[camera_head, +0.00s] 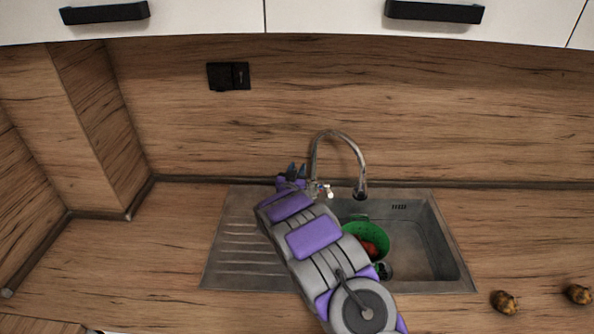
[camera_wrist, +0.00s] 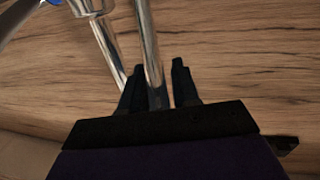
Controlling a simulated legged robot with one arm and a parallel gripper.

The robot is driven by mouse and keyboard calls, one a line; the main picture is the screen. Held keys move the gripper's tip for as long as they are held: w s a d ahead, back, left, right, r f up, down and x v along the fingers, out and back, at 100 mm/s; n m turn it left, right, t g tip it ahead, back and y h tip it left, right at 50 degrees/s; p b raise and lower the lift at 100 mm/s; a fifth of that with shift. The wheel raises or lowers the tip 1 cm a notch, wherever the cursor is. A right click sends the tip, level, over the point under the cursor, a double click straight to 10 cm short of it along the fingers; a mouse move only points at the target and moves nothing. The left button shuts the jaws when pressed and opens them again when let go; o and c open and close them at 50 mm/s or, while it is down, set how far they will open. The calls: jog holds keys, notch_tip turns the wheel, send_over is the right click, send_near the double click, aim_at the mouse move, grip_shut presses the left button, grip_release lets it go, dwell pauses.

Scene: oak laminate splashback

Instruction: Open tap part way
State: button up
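The chrome tap (camera_head: 340,135) has a tall curved spout and stands at the back of the sink. Its small lever with a pale end (camera_head: 327,191) is low at the base, right beside my arm. My gripper (camera_head: 296,171) is just left of the tap base, its dark fingers a little apart and pointing up toward the splashback. In the wrist view, my gripper (camera_wrist: 158,82) shows a gap between its fingers. A chrome pipe of the tap (camera_wrist: 148,45) lines up with that gap; I cannot tell whether it touches. A blue mark (camera_wrist: 53,2) shows at the top left.
The steel sink (camera_head: 440,250) has a drainboard on its left. A green colander (camera_head: 372,238) with red items sits in the basin, partly behind my arm. Two potatoes (camera_head: 505,302) (camera_head: 579,294) lie on the right counter. The wooden splashback (camera_head: 450,120) is close behind the tap.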

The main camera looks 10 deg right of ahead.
grip_shut()
dwell(0.3)
jog(key=shift+s+f+t, duration=0.25)
jog(key=shift+s+t, duration=0.05)
jog(key=shift+s, duration=0.05)
jog(key=shift+s+a+f+m+t+h+b, duration=0.2)
jog(key=shift+s+t+h, duration=0.1)
jog(key=shift+s+t, duration=0.2)
jog(key=shift+s+a+f+m+t+h+b, duration=0.1)
jog(key=shift+s+t+h+b, duration=0.05)
jog(key=shift+s+t+h, duration=0.3)
jog(key=shift+w+d, duration=0.1)
jog(key=shift+o, duration=1.3)
grip_release()
